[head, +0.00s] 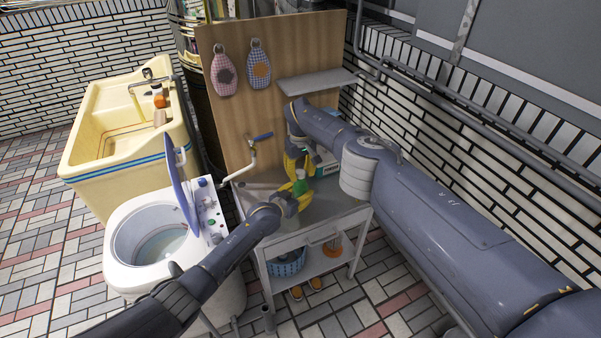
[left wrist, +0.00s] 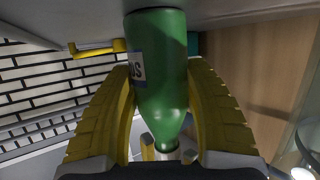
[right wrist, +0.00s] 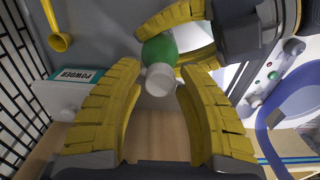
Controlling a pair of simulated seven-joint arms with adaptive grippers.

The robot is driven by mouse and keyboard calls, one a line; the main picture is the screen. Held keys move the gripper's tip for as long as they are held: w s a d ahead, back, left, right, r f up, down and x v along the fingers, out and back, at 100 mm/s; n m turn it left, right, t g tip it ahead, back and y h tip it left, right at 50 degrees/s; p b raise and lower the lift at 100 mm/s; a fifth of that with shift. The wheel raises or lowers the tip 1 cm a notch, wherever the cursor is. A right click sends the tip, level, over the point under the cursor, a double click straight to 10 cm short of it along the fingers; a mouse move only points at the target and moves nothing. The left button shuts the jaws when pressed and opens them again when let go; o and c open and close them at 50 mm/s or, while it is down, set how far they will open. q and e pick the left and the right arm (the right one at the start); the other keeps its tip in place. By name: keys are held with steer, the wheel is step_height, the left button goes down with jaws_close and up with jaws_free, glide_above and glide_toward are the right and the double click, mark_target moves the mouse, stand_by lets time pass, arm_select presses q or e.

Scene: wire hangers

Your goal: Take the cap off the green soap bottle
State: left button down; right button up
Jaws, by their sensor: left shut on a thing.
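The green soap bottle (head: 300,185) stands on the small table in the head view. In the left wrist view the bottle (left wrist: 160,60) runs between the yellow fingers of my left gripper (left wrist: 160,72), which is shut on its body. The white cap (right wrist: 160,80) shows on top of the bottle in the right wrist view. My right gripper (right wrist: 163,70) is open, with a finger on either side of the cap and visible gaps beside it. In the head view my right gripper (head: 296,160) is just above and behind the bottle.
A white powder box (right wrist: 70,92) stands close to the right gripper. A washing machine (head: 150,235) adjoins at left. A wooden board (head: 240,130) stands behind, with a shelf (head: 318,82) above.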

arm_select(q)
steer(key=shift+s+f, duration=0.1)
steer(key=shift+f, duration=0.05)
arm_select(e)
jaws_close()
